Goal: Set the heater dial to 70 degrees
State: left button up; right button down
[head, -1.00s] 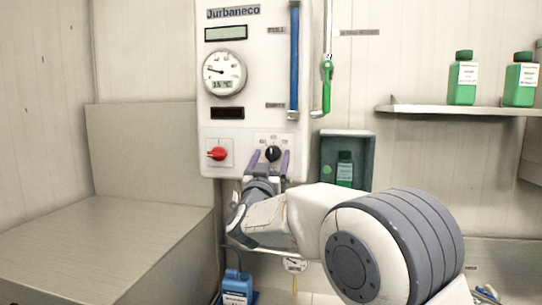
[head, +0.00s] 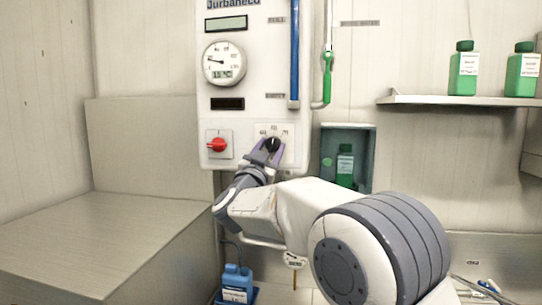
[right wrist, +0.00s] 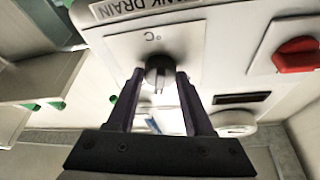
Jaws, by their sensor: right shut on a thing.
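The black heater dial (head: 272,144) is on a small white plate low on the white wall panel (head: 262,90). Small temperature marks stand above it, too blurred to read surely, and I cannot tell where it points. In the right wrist view the dial (right wrist: 158,66) is a dark round knob near a °C mark. My right gripper (head: 267,150) is at the dial, its two purple-grey fingers on either side of it, shut on it. These fingers also show in the right wrist view (right wrist: 159,78). My left gripper is in neither view.
A red switch (head: 217,145) sits left of the dial. A round gauge (head: 223,63) is above, a blue tube (head: 294,55) and green-handled valve (head: 327,75) to the right. A wall box holds a green bottle (head: 345,165). A blue container (head: 236,283) stands below.

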jog(key=m+g+h, duration=0.1)
jog(key=m, duration=0.2)
jog(key=shift+a+m+h+b, duration=0.1)
jog(key=shift+m+h+b, duration=0.2)
jog(key=shift+m+b, duration=0.1)
jog(key=shift+m+g+h, duration=0.7)
jog(key=shift+m+g, duration=0.1)
jog(key=shift+m, duration=1.2)
jog(key=shift+c, duration=1.5)
grip_release()
